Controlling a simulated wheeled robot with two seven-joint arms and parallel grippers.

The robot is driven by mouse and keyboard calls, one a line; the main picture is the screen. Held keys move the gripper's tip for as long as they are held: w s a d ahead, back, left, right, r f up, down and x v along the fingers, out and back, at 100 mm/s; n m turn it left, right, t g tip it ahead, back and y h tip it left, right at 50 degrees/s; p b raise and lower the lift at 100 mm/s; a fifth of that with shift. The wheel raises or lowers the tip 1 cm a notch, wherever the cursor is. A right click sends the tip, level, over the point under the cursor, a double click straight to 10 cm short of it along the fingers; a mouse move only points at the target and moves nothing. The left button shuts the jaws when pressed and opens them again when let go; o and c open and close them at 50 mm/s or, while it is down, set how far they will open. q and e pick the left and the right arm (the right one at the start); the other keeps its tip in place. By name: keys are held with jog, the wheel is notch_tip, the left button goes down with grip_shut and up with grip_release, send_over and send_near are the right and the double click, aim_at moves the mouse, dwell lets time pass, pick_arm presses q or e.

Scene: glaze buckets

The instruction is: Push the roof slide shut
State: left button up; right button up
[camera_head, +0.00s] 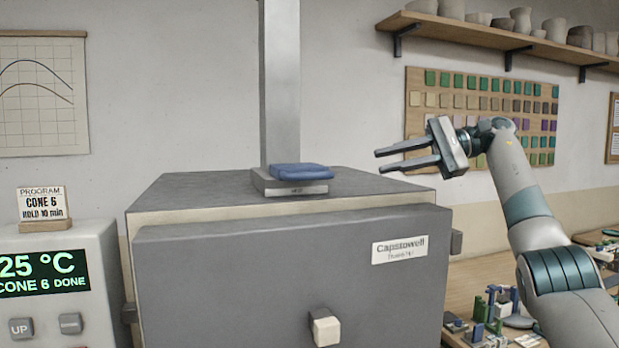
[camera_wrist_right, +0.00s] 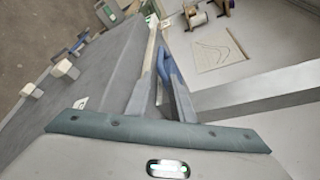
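The roof slide on top of the grey kiln (camera_head: 300,262) shows as a flat grey plate (camera_head: 291,187) with a blue padded grip (camera_head: 302,171) on it. It sits at the foot of the upright metal duct; its opening is hidden. My right gripper (camera_head: 380,162) is open and empty, above the kiln roof's right edge. Its fingers point left toward the blue grip, with a clear gap between. In the right wrist view a blue shape (camera_wrist_right: 163,62), likely the grip, shows between the fingers. My left gripper is in neither view.
The metal duct (camera_head: 281,85) rises behind the slide. A controller (camera_head: 55,290) reading 25 °C and "CONE 6 DONE" stands left. The kiln's front has a pale knob (camera_head: 326,328). A pot shelf (camera_head: 490,35) and tile board (camera_head: 480,112) hang behind. The roof right of the slide is clear.

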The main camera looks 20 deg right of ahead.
aim_at(322, 174)
jog(key=p+x, duration=0.3)
jog(key=x, duration=1.5)
jog(key=shift+s+p, duration=0.1)
jog(key=shift+p, duration=0.3)
grip_shut()
